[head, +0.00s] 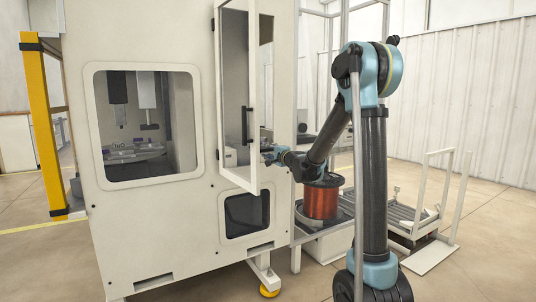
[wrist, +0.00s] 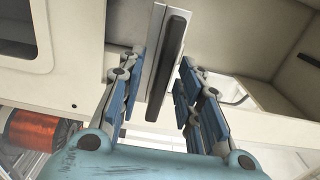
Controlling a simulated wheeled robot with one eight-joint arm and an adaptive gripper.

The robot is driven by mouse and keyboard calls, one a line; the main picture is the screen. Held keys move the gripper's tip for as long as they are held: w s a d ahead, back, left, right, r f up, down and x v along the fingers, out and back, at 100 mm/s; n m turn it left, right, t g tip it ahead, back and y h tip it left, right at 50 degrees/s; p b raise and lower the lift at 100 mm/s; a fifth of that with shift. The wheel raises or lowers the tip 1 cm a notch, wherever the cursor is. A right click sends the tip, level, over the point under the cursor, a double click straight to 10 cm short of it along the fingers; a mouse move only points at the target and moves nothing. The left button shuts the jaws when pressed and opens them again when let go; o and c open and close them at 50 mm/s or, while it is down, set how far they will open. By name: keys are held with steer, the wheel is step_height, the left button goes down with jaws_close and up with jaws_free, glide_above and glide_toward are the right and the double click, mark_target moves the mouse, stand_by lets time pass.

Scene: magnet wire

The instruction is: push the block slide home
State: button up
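I cannot make out the block slide for certain in either view. The white machine's door (head: 253,90) stands open, with a dark vertical handle (head: 246,125) on it. My gripper (head: 268,154) is beside the door's lower part in the head view. In the wrist view my gripper (wrist: 160,80) is open, with blue-padded fingers spread wide. A pale panel edge with a black bar (wrist: 168,60) shows between the fingers, and I see no clear grip on it. Small pale parts (head: 231,157) show through the door window, too small to name.
A spool of copper wire (head: 321,200) stands on a bench right of the machine; it also shows in the wrist view (wrist: 38,130). The machine's left window (head: 150,120) shows tooling inside. A low pallet frame (head: 410,215) stands at right.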

steer(key=shift+w+a, duration=0.35)
steer(key=shift+w, duration=0.2)
steer(key=shift+c, duration=0.6)
jaws_close()
steer(key=shift+s, duration=0.1)
steer(key=x, duration=2.3)
steer(key=shift+a, duration=0.15)
steer(key=shift+o, duration=0.2)
jaws_free()
steer(key=shift+o, duration=0.4)
